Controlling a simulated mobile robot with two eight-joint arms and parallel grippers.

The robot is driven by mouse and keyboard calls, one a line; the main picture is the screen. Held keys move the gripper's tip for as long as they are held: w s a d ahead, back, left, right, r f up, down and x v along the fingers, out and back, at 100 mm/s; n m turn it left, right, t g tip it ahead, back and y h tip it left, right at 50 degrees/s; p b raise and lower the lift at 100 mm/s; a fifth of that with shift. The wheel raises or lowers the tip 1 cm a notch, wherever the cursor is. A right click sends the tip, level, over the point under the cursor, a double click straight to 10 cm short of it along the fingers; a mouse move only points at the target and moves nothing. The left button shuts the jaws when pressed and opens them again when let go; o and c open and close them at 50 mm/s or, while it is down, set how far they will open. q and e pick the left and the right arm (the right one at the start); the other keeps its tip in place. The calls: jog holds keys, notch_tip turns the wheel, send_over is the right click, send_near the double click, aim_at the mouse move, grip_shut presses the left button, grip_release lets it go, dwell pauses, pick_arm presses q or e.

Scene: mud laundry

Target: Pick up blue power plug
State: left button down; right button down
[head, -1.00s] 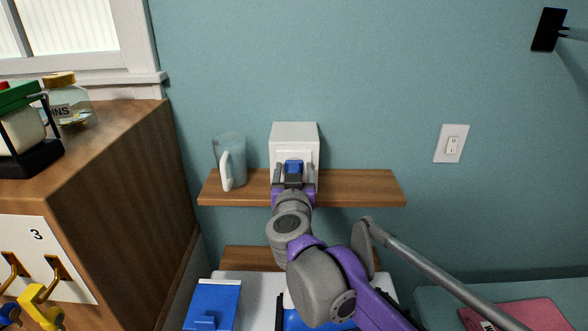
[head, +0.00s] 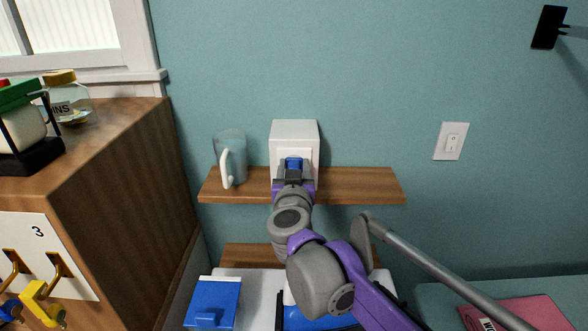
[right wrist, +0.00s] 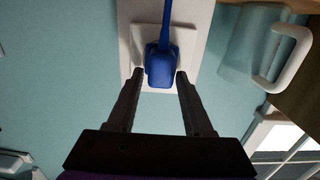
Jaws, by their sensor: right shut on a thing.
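The blue power plug (head: 294,163) sits at the front of a white box (head: 294,135) on the wooden shelf. In the right wrist view the plug (right wrist: 160,67) lies in front of a white plate, with a blue cord running up from it. My right gripper (head: 293,176) is at the plug in the head view. The plug's far side and any prongs are hidden. My left gripper is in neither view.
A clear pitcher (head: 231,160) with a white handle stands left of the box on the shelf (head: 365,184). A wooden cabinet (head: 110,150) rises at the left. A light switch (head: 451,142) is on the wall at the right. The shelf's right part is clear.

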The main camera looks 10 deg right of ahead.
aim_at(294, 167)
jog(key=shift+r, duration=0.1)
jog(key=shift+s+r, duration=0.15)
jog(key=shift+r, duration=0.05)
notch_tip(294, 167, up, 6)
jog(key=shift+r, duration=0.2)
jog(key=f+b+v, duration=0.1)
jog(key=b+v, duration=0.1)
jog(key=v, duration=1.7)
jog(key=shift+s, duration=0.35)
jog(key=shift+a, duration=0.15)
